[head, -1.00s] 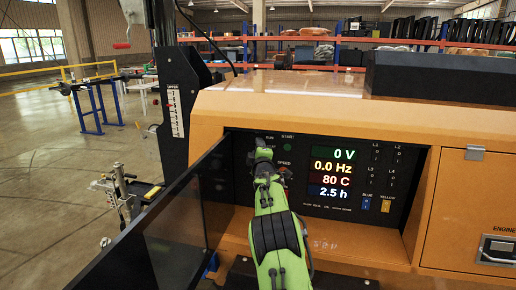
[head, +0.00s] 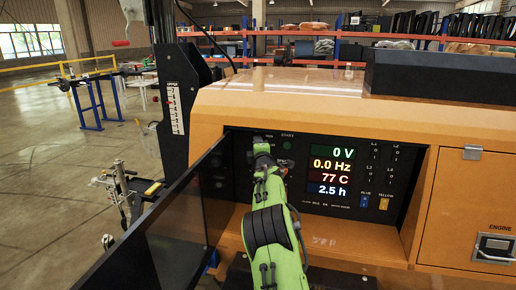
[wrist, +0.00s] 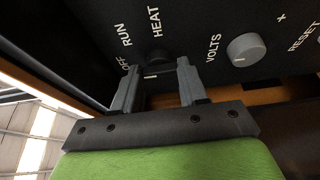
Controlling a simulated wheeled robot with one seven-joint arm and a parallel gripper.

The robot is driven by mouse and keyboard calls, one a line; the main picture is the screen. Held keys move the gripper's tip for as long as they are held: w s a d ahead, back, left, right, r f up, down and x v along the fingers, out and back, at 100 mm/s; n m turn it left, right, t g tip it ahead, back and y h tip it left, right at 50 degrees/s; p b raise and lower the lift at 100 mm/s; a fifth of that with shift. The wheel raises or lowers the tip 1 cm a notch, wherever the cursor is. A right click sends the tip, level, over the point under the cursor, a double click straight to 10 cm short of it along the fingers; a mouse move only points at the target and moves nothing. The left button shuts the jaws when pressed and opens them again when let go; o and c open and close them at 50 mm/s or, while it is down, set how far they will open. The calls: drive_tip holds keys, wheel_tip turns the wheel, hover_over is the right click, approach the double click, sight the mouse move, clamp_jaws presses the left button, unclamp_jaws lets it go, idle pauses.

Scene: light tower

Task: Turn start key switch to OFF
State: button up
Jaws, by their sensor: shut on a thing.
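The start key switch (wrist: 155,60) is a dark knob on the black control panel (head: 238,170). It shows partly in the wrist view under the OFF, RUN and HEAT labels, between my fingers. A short pale mark shows on its near side; which label it points to I cannot tell. My gripper (wrist: 158,67) has one grey finger on each side of the switch and is shut on it. In the head view my gripper (head: 262,150) reaches the panel's upper left and hides the switch.
A grey VOLTS knob (wrist: 248,49) sits right of my fingers. The display (head: 331,172) reads 0 V, 0.0 Hz, 77 C and 2.5 h. A dark open door (head: 150,225) stands left of the panel recess. Blue (head: 364,202) and yellow (head: 384,203) switches are at the lower right.

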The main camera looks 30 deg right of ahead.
drive_tip(key=o, duration=1.1)
drive_tip(key=shift+c, duration=0.2)
drive_tip(key=b+v, duration=0.1)
drive_tip(key=v, duration=1.4)
drive_tip(key=shift+s+a+b, duration=0.2)
drive_tip(key=shift+s+b, duration=0.1)
drive_tip(key=shift+s, duration=0.05)
